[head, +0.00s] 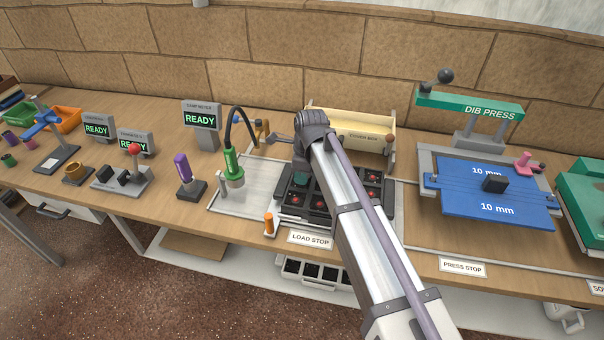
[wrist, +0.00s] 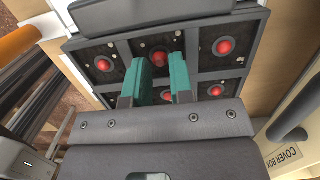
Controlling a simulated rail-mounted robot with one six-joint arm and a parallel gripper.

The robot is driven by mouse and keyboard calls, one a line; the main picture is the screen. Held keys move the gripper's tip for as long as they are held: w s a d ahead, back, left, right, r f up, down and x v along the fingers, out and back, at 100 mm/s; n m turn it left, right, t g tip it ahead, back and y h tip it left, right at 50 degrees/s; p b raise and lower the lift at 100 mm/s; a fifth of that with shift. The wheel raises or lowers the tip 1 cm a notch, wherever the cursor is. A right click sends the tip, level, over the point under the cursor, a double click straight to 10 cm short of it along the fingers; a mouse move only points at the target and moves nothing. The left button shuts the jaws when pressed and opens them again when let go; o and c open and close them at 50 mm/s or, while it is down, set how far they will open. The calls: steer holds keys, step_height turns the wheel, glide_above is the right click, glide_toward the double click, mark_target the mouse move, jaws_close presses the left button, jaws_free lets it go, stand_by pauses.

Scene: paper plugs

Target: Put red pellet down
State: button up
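A black tray (wrist: 130,50) with compartments lies under my gripper. Most of its visible compartments hold a red pellet, such as the left one (wrist: 103,64) and the right one (wrist: 222,46) in the wrist view. My gripper (wrist: 161,62) points down at the tray, its two teal fingers apart with a narrow gap. A middle red pellet (wrist: 160,58) shows between the fingertips, partly hidden by the left finger. I see no clear grip on it. Another red pellet (wrist: 166,95) shows through the gap nearer the palm. In the head view my arm hides part of the tray (head: 320,222).
A cream cover box (head: 352,133) stands behind the tray. A green-headed tool (head: 233,168) on a dark cable and an orange peg (head: 269,223) stand to its left. The blue DIB press (head: 490,205) stands to the right. Wooden bench shows between them.

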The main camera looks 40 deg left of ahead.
step_height(320, 180, up, 11)
steer(key=d+p, duration=0.1)
steer(key=p, duration=0.9)
steer(key=shift+w, duration=0.3)
steer(key=shift+d, duration=0.15)
steer(key=w+d+n, duration=0.2)
steer(key=d+n, duration=0.2)
steer(key=d, duration=1.4)
steer(key=w+d+n, duration=0.2)
steer(key=d+n, duration=0.1)
steer(key=d, duration=1.5)
steer(key=s+d+n, duration=0.3)
steer(key=s+d, duration=0.1)
steer(key=d, duration=0.5)
steer(key=s+d+n+h, duration=0.1)
steer(key=s+d+n, duration=0.2)
steer(key=d, duration=0.6)
steer(key=shift+s+d+t, duration=0.25)
steer(key=shift+s+t, duration=0.05)
steer(key=shift+s, duration=0.3)
